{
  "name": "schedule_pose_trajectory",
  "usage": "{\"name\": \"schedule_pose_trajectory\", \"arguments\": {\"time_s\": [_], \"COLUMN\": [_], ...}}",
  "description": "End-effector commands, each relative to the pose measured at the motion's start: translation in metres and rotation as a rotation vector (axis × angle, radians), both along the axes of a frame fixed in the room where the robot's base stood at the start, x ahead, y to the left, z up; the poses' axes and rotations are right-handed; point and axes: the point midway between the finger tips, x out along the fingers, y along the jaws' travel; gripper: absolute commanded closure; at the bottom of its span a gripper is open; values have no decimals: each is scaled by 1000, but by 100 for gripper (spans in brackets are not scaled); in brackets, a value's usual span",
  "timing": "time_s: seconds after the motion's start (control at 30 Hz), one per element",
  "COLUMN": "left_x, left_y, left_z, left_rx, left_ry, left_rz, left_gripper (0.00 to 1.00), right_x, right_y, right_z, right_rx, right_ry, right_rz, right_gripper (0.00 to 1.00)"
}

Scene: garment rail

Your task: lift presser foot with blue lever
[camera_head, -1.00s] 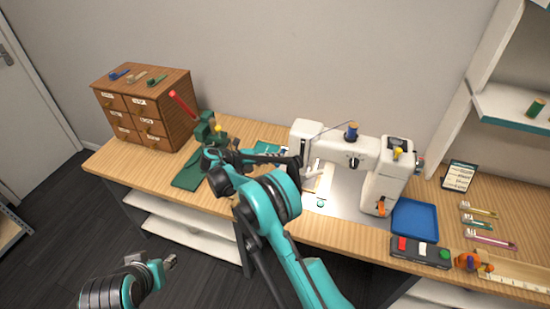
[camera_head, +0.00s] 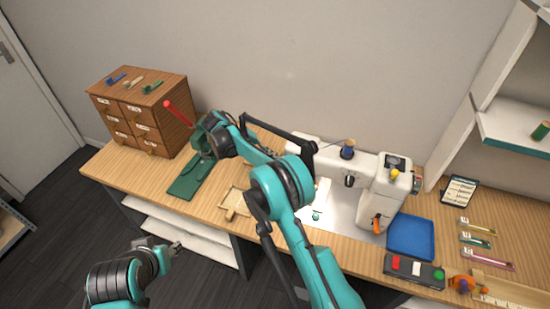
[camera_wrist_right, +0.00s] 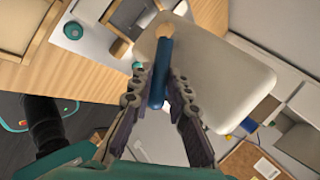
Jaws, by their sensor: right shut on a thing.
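The white sewing machine (camera_head: 385,185) stands on the table in the head view. Its head end (camera_wrist_right: 215,75) fills the middle of the right wrist view. The blue lever (camera_wrist_right: 158,85) stands out from that end, between the fingers of my right gripper (camera_wrist_right: 160,92), which is shut on it. In the head view my right forearm reaches over to the machine's left end, and the fingers and lever are hidden there. I cannot make out the presser foot. My left gripper (camera_head: 172,247) hangs in front of the table, empty; its opening is too small to judge.
A blue tray (camera_head: 411,236), a button box (camera_head: 414,268) and several brushes lie at the right. A small wooden tray (camera_head: 235,203) lies left of the machine.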

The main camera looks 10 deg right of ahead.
Motion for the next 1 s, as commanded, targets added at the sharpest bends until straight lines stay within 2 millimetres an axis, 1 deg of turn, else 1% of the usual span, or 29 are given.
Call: {"name": "schedule_pose_trajectory", "arguments": {"time_s": [0.17,0.53,0.57,0.6,0.63,1.0], "left_x": [0,0,0,0,0,0], "left_y": [0,0,0,0,0,0], "left_z": [1,1,1,1,1,1], "left_rx": [0,0,0,0,0,0], "left_ry": [0,0,0,0,0,0], "left_rz": [0,0,0,0,0,0], "left_gripper": [60,60,60,60,60,60], "right_x": [-1,-1,-1,-1,-1,-1], "right_y": [3,4,4,4,4,3], "right_z": [0,0,0,0,0,1], "right_rx": [15,16,15,15,15,14], "right_ry": [16,19,19,19,19,18], "right_rz": [-2,-2,-2,-2,-2,-2], "right_gripper": [100,100,78,68,62,62]}}
